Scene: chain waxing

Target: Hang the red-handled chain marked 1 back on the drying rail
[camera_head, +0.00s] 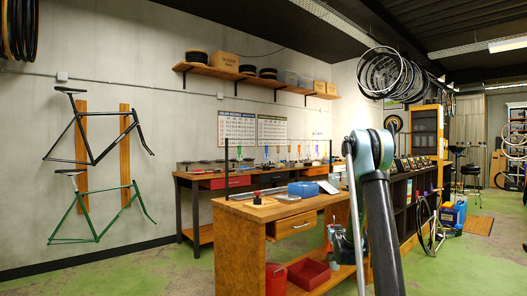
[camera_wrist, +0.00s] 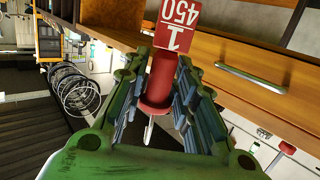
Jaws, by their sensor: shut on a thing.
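The red handle (camera_wrist: 158,88) of the chain is in the wrist view, between the two fingers of my gripper (camera_wrist: 162,75), which is shut on it. A red tag (camera_wrist: 178,25) with "1" and "450", upside down in the picture, shows beyond the handle. A thin pale metal piece shows at the handle's near end; the chain itself cannot be made out. In the head view a thin rail (camera_head: 280,140) appears to span two dark posts above the wooden bench, with several small coloured things hanging near it. My arm hides much of the gripper's area there.
The wooden bench (camera_head: 270,229) holds a blue box (camera_head: 303,189) and small items. Its drawer front (camera_wrist: 245,62) is close beside my gripper in the wrist view. A red bin (camera_head: 309,273) is on its lower shelf. Green floor at the left front is clear.

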